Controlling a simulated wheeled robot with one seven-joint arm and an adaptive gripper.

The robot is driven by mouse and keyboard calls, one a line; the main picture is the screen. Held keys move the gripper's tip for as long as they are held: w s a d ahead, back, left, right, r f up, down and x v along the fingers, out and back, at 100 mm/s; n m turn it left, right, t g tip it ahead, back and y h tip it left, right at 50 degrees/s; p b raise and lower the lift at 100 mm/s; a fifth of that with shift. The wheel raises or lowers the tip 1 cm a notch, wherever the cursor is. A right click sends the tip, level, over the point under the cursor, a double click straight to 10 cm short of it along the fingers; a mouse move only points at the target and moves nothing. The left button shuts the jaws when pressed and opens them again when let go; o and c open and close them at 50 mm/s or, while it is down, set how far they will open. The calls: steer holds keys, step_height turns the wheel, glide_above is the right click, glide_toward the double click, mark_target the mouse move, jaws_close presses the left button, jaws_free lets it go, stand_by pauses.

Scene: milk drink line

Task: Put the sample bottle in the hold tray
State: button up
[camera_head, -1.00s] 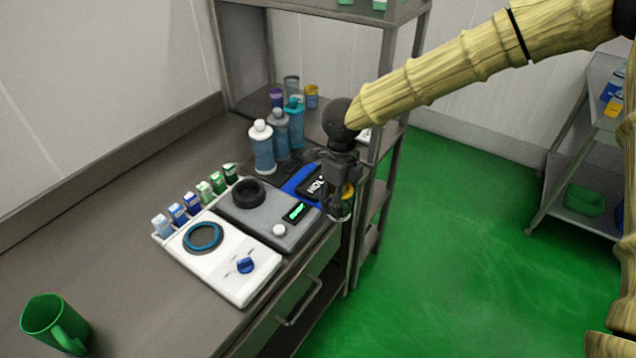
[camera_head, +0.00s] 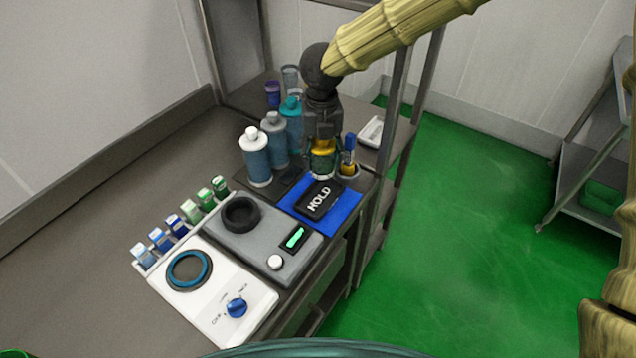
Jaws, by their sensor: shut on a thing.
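My gripper (camera_head: 322,142) points down and is shut on the sample bottle, a small clear bottle (camera_head: 322,170) with a yellow cap (camera_head: 323,146). The bottle is upright at the back edge of the hold tray, a flat blue tray (camera_head: 345,207) with a black HOLD sign (camera_head: 320,199) on it. I cannot tell whether the bottle's base touches anything. The gripper's fingers hide part of the cap.
White-capped (camera_head: 256,158), grey-capped (camera_head: 274,140) and teal-capped (camera_head: 291,125) bottles stand close left of my gripper. A holder with a blue-and-yellow marker (camera_head: 348,152) stands close right. A grey device (camera_head: 262,240) and white device (camera_head: 215,290) lie in front. A shelf post (camera_head: 390,140) rises right.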

mark_target(320, 171)
steer(key=shift+s+f, duration=0.1)
steer(key=shift+f, duration=0.2)
steer(key=f, duration=0.1)
steer(key=s+f+p, duration=0.1)
steer(key=f, duration=0.1)
steer(key=shift+s+a, duration=0.15)
steer(key=shift+a, duration=0.05)
steer(key=shift+w+a+f, duration=0.1)
steer(key=shift+w+f, duration=0.25)
steer(key=shift+f, duration=0.25)
steer(key=shift+w+f, duration=0.3)
steer(key=shift+f, duration=0.45)
steer(key=shift+s+f+p, duration=0.15)
steer(key=shift+s+p, duration=0.05)
steer(key=shift+p, duration=0.1)
steer(key=shift+w+f+p, duration=0.1)
steer(key=shift+f+p, duration=0.2)
steer(key=shift+f, duration=1.2)
steer(key=shift+s+r, duration=0.15)
steer(key=shift+s, duration=0.05)
steer(key=o, duration=1.1)
steer(key=shift+w+f, duration=0.1)
steer(key=shift+f, duration=0.1)
